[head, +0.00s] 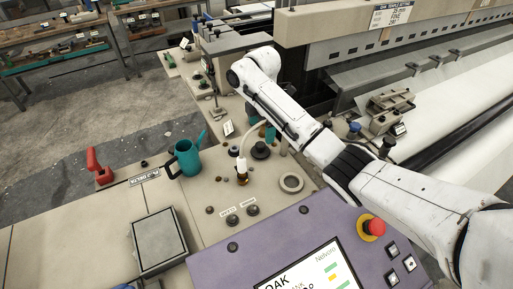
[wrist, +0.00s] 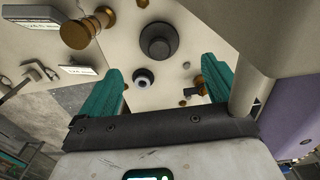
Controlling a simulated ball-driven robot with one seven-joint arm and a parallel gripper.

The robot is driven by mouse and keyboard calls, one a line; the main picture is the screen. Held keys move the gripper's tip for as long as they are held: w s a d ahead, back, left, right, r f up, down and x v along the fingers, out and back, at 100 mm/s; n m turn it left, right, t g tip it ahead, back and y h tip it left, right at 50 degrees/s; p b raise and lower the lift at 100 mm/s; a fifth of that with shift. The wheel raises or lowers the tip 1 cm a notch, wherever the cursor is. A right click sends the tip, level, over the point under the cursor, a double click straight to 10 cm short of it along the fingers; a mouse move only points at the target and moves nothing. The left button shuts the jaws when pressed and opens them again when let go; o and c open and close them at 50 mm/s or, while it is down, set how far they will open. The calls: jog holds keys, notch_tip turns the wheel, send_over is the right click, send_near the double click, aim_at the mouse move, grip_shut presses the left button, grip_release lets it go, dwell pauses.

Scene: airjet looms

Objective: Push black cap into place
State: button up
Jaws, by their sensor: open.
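A round black cap (head: 261,151) with a wide base sits on the beige machine top, beside a white bent tube. In the wrist view, a black cap with a raised centre (wrist: 159,42) shows beyond and between my fingertips, apart from both. I take it to be the same cap, and cannot tell how deep it sits. My gripper (wrist: 160,66) has two teal fingers spread wide with nothing between them. In the head view my gripper (head: 266,131) is largely hidden behind my forearm, close to the cap. A smaller dark ring with a pale centre (wrist: 143,78) lies nearer the gripper.
A white tube with a brown fitting (head: 242,170) stands left of the cap. A teal oil can (head: 187,158), a pale ring (head: 291,183) and a red lever (head: 99,167) are nearby. A purple control panel (head: 300,240) with a red button (head: 375,227) is in front.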

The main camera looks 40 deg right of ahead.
aim_at(260, 144)
notch_tip(260, 144, down, 9)
jog(key=shift+p, duration=0.5)
jog(key=c, duration=1.1)
jog(key=shift+w+r, duration=0.1)
jog(key=shift+r, duration=0.05)
notch_tip(260, 144, up, 10)
jog(key=shift+f+b, duration=0.1)
jog(key=shift+b, duration=0.7)
jog(key=o, duration=0.5)
jog(key=c, duration=0.5)
jog(key=shift+a, duration=0.1)
